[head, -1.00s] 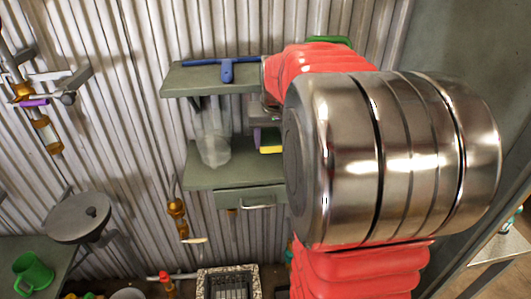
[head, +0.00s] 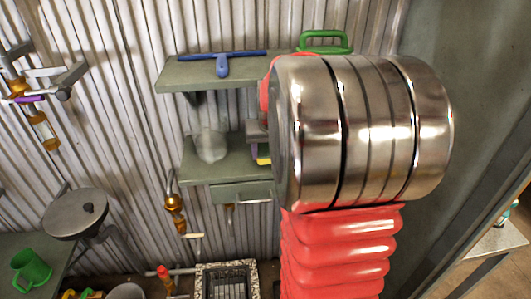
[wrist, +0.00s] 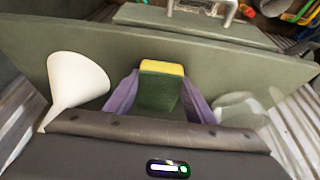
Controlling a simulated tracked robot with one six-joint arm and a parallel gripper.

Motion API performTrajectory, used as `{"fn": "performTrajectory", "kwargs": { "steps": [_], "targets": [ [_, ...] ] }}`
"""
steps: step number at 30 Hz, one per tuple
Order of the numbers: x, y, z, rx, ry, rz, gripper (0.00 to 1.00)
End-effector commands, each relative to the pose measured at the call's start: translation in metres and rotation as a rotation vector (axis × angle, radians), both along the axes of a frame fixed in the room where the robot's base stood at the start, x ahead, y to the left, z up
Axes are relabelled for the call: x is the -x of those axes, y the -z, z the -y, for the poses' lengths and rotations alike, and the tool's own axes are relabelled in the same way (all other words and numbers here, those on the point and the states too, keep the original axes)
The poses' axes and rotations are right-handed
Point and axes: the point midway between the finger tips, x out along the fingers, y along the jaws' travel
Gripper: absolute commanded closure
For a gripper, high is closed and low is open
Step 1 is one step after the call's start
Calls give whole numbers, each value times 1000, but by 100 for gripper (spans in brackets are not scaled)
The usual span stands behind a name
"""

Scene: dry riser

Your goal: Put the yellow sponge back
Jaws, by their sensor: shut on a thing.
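The yellow sponge (wrist: 162,68) has a dark green side and sits between the purple fingers of my gripper (wrist: 158,98) in the wrist view. My gripper is shut on it. In the head view a small yellow part of the sponge (head: 263,161) shows at the lower shelf (head: 212,173), left of my arm. Whether the sponge touches the shelf board, I cannot tell. My arm hides most of the gripper and the shelf's right part in the head view.
A white funnel (wrist: 75,82) stands left of the sponge in the wrist view, and a clear vessel (wrist: 238,108) right. A blue squeegee (head: 222,62) and green handled thing (head: 325,42) lie on the upper shelf (head: 185,77). A drawer (head: 240,191) is below.

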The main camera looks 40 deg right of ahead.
Motion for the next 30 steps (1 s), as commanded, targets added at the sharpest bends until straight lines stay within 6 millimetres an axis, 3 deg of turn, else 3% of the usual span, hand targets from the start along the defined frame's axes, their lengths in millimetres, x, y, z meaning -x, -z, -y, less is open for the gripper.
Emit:
{"fn": "performTrajectory", "kwargs": {
  "steps": [12, 13, 20, 30],
  "targets": [
    [0, 5, 1, 0, 2, 0, 68],
    [0, 5, 2, 1, 2, 1, 48],
    [0, 4, 2, 0, 3, 0, 32],
    [1, 1, 2, 0, 4, 1, 32]
  ]
}}
